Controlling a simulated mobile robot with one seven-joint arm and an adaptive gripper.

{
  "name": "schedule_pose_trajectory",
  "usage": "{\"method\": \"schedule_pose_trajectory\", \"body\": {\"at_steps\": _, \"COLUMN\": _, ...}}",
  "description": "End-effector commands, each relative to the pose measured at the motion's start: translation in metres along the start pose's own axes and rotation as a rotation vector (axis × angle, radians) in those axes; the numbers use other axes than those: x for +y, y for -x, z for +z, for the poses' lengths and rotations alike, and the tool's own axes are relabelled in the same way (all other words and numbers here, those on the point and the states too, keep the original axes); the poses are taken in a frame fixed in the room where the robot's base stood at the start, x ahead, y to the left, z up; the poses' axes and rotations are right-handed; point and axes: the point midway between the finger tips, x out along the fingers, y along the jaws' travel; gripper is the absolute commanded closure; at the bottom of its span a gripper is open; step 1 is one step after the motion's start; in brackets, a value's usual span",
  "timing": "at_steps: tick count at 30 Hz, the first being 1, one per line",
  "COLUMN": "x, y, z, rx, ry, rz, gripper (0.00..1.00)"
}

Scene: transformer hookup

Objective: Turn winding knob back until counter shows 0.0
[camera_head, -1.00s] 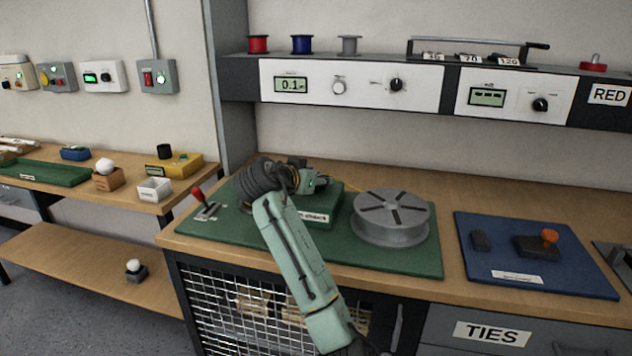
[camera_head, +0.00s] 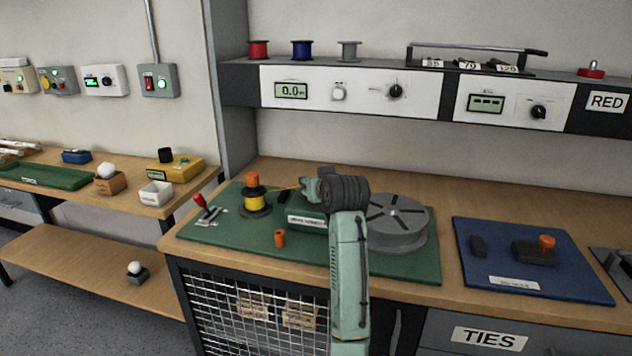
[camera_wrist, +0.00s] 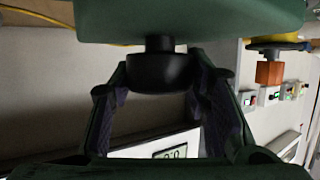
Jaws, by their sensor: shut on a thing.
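The counter (camera_head: 291,90) on the left shelf panel reads 0.0; its display (camera_wrist: 170,154) also shows upside down in the wrist view. A round black knob (camera_wrist: 146,72) sits on a short stem against a green body (camera_wrist: 190,18) in the wrist view. My gripper (camera_wrist: 160,90) is shut on this knob, one finger at each side. In the head view my gripper (camera_head: 298,190) is over the labelled green box (camera_head: 307,221), and the knob is mostly hidden there.
A yellow spool (camera_head: 254,200) with an orange top stands left of my gripper, a yellow wire running from it. An orange cylinder (camera_head: 279,238) is in front. A grey reel (camera_head: 398,232) stands close behind my arm on the right. A red-handled lever (camera_head: 200,200) is at left.

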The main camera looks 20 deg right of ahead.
Motion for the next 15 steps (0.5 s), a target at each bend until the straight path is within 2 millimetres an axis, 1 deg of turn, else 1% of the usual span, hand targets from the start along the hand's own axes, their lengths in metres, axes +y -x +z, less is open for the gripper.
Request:
{"method": "schedule_pose_trajectory", "body": {"at_steps": 6, "x": 0.0006, "y": -0.0001, "z": 0.0009, "rx": -0.003, "ry": 0.017, "rz": -0.038, "gripper": 0.85}}
{"method": "schedule_pose_trajectory", "body": {"at_steps": 15, "x": 0.0007, "y": -0.0003, "z": 0.0013, "rx": -0.003, "ry": 0.022, "rz": -0.043, "gripper": 0.85}}
